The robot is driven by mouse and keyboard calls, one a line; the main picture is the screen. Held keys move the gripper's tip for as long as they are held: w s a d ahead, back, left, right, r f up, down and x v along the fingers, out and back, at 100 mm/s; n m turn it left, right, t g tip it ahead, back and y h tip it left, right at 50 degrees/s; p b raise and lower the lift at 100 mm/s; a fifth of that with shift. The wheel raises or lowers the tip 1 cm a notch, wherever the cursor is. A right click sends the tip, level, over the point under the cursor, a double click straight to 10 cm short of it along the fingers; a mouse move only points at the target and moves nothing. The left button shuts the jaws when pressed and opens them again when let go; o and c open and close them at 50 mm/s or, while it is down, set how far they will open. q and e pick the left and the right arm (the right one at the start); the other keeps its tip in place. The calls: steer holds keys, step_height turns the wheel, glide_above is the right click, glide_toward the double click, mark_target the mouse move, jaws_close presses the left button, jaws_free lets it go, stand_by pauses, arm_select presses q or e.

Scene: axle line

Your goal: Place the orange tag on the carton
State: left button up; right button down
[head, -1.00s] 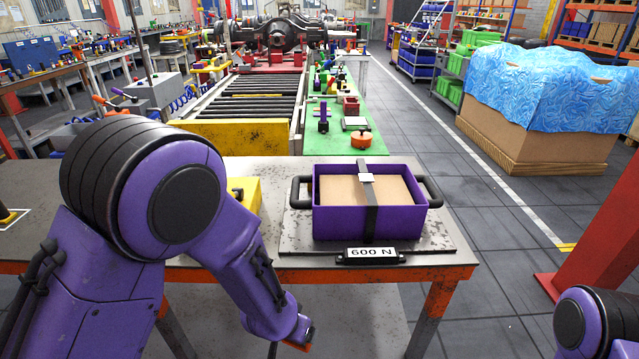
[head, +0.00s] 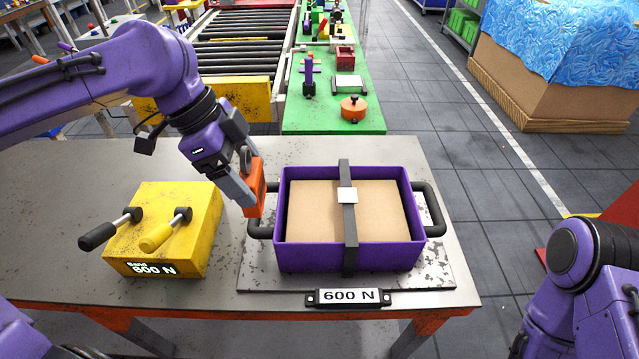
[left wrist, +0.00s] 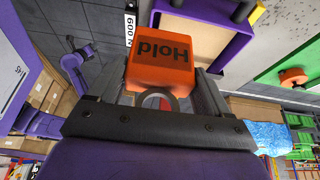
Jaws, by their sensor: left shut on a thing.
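The orange tag (head: 256,188) is in my left gripper (head: 244,180), held just left of the purple tote, near its left handle. In the left wrist view the tag (left wrist: 160,62) reads "Hold" and has a grey ring at one end; the left gripper's fingers (left wrist: 160,90) close on its sides. The carton (head: 385,212) is brown and lies inside the purple tote (head: 345,260), with a dark strap (head: 348,230) and a white buckle across it. My right arm shows at the lower right; its gripper is out of view.
A yellow box (head: 190,235) with two levers stands on the table left of the tote. A "600 N" label (head: 348,297) is at the plate's front edge. The green bench (head: 330,125) and roller conveyor (head: 240,50) lie behind. The space above the carton is clear.

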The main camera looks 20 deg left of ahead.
arm_select(q)
steer(key=w+d+f, duration=0.2)
steer(key=w+f, duration=0.1)
steer(key=f, duration=0.1)
steer(key=w+d+f, duration=0.2)
steer(key=w+f, duration=0.2)
steer(key=w+d+f, duration=0.3)
steer(key=shift+w+f, duration=0.3)
steer(key=shift+f, duration=0.1)
steer(key=shift+w+f, duration=0.2)
steer(key=shift+f, duration=0.1)
steer(key=shift+s+a, duration=0.1)
arm_select(e)
steer(key=shift+s+r, duration=0.35)
arm_select(q)
steer(key=o, duration=1)
arm_select(e)
steer(key=shift+d, duration=0.1)
arm_select(q)
steer(key=v, duration=1.2)
arm_select(e)
steer(key=shift+f, duration=0.45)
